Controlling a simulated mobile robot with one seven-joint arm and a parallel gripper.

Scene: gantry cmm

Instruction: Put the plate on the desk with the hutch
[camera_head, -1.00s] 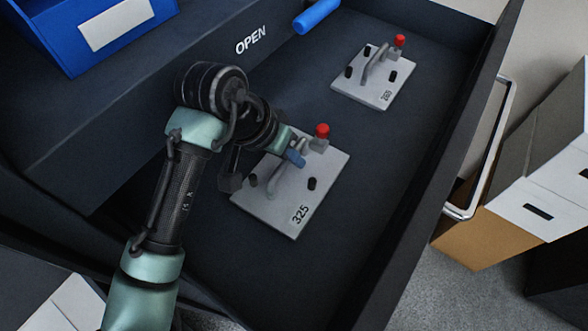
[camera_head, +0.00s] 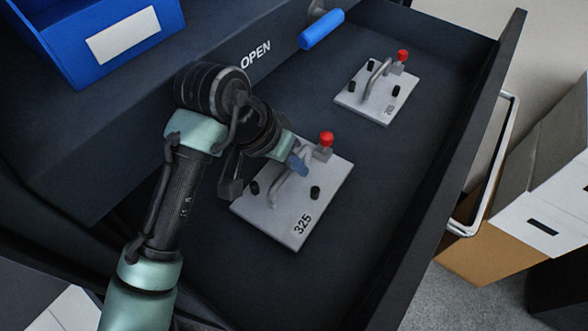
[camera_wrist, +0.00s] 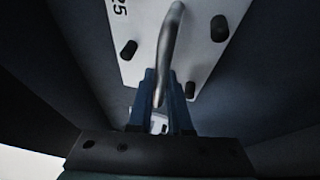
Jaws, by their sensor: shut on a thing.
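A light grey plate marked 325 (camera_head: 279,222) is in the open dark drawer. It has a bent handle, dark knobs and a red-topped post (camera_head: 326,139). My gripper (camera_head: 299,163) is at its handle, with blue fingers. In the wrist view the gripper (camera_wrist: 166,90) is shut on the curved handle (camera_wrist: 168,45), and the plate (camera_wrist: 195,60) shows behind it. I cannot tell whether the plate touches the drawer floor. A second, smaller-looking plate (camera_head: 373,108) with a red-topped post lies farther back in the drawer. I cannot make out a desk with a hutch.
The drawer (camera_head: 420,215) has raised walls around both plates. A blue bin (camera_head: 75,25) stands on the dark surface at upper left. A blue bar handle (camera_head: 321,30) is at the top, close to the drawer. White and brown boxes (camera_head: 527,215) stand to the right.

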